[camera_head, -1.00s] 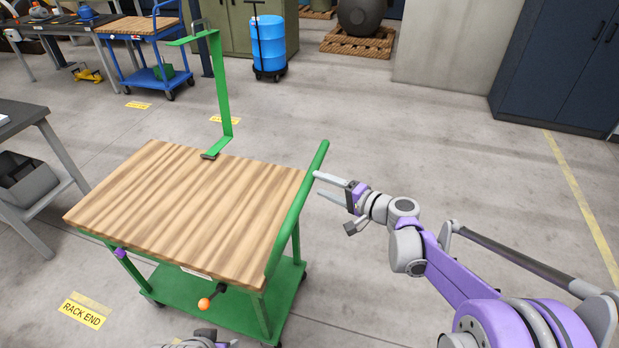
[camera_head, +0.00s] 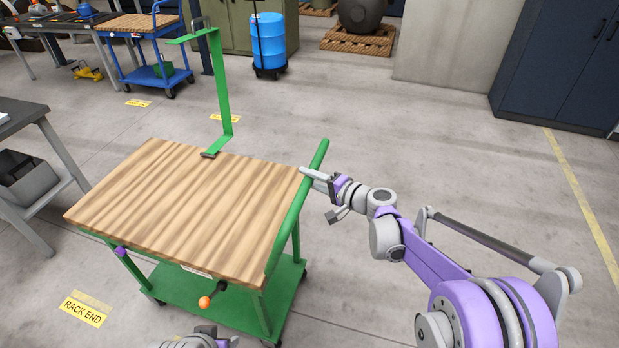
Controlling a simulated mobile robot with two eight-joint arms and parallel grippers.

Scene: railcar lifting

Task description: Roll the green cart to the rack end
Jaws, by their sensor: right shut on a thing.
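The green cart (camera_head: 228,305) has a wooden top (camera_head: 185,210) and stands in the middle left. A green push handle (camera_head: 290,225) runs along the right side of its top. My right gripper (camera_head: 314,184) is at this handle, with one finger over it and the other beneath, shut on it. A yellow floor label reading RACK END (camera_head: 84,310) lies to the left of the cart's lower shelf. Part of my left gripper (camera_head: 205,340) shows at the bottom edge; its fingers cannot be made out.
A green hook-shaped post (camera_head: 222,95) rises from the cart top's far edge. A lever with an orange knob (camera_head: 204,302) sticks out at the front. A grey table (camera_head: 45,140) stands left. A blue cart (camera_head: 150,60) and blue drum (camera_head: 268,45) stand behind. Floor to the right is clear.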

